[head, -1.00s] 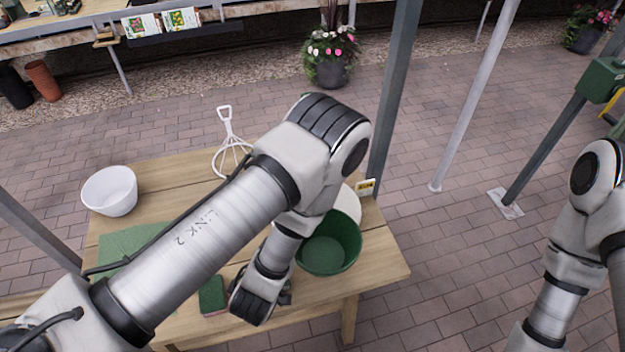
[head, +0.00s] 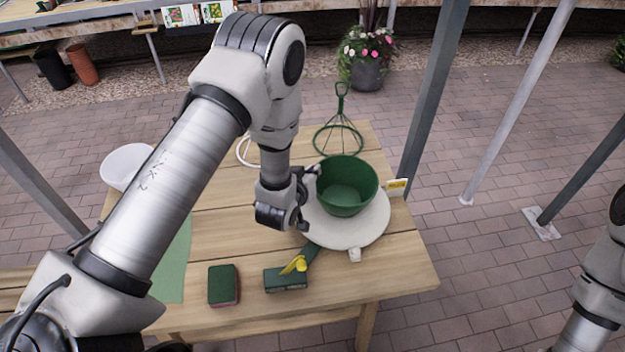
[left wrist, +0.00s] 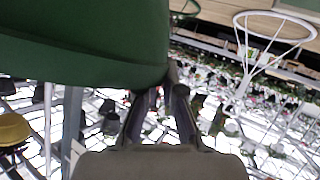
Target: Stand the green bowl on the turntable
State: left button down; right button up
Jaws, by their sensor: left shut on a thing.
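The green bowl (head: 345,200) is upright over the turntable (head: 370,228), a white round disc on the right part of the wooden table. The bowl is over the disc's far part; I cannot tell whether its base touches the disc. My left gripper (head: 306,180) is shut on the bowl's left side at the rim. In the left wrist view the bowl (left wrist: 80,50) fills the upper left, beside the gripper's fingers (left wrist: 165,100). My right arm shows at the lower right, but its gripper is out of view.
A green wire stand (head: 339,130) is behind the bowl. A white bowl (head: 122,165) is at the left, partly behind my arm. A dark green box (head: 223,286) and another green box (head: 285,280) with a yellow-and-green item lie at the front. A post (head: 435,100) rises beyond the table.

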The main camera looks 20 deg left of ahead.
pick_arm(q)
jog(key=shift+f, duration=0.85)
jog(key=shift+w, duration=0.15)
jog(key=c, duration=1.7)
grip_release()
jog(key=shift+w+a, duration=0.1)
jog(key=shift+a, duration=0.05)
jog(key=shift+c, duration=0.2)
jog(key=o, duration=0.4)
jog(key=shift+s+r, duration=0.1)
jog(key=shift+s, duration=0.1)
pick_arm(e)
jog(key=shift+w+f, duration=0.1)
jog(key=shift+f, duration=0.4)
jog(key=shift+a, duration=0.1)
pick_arm(q)
jog(key=b+v, duration=0.1)
jog(key=v, duration=1)
jog(key=shift+s+r+b, duration=0.15)
jog(key=shift+s+b, duration=0.15)
jog(key=shift+s, duration=0.1)
pick_arm(e)
jog(key=shift+f, duration=0.8)
